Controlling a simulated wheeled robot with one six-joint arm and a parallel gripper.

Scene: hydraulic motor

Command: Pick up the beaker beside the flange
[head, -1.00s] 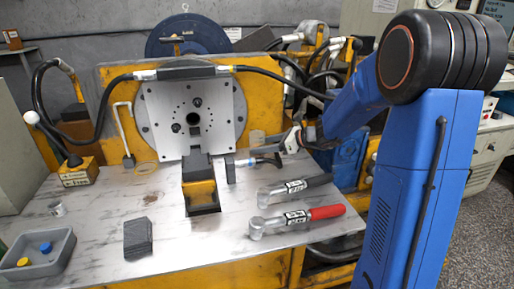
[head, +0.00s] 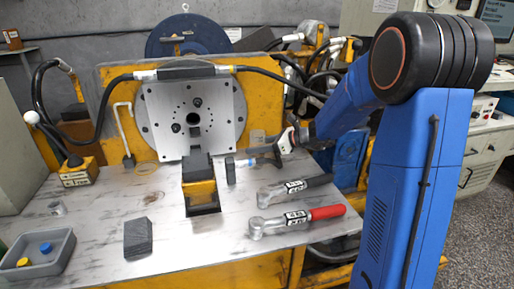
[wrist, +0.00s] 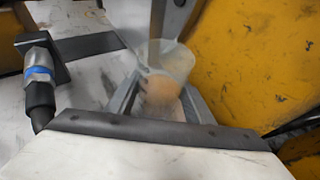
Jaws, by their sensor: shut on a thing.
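The beaker (wrist: 170,62) is a clear, see-through cup with an orange-tan tint, standing between my fingers in the wrist view. My gripper (wrist: 158,100) is shut on it, one finger on each side. In the head view my gripper (head: 273,148) is at the right of the flange (head: 170,112), a grey square plate with a ring of holes on the yellow machine. The beaker is too small and hidden to make out clearly there. I cannot tell whether its base touches the table.
Two torque wrenches (head: 297,218) lie in front. A dark block (head: 138,237) and grey tray (head: 65,262) are left. The yellow machine wall (wrist: 255,60) stands close right.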

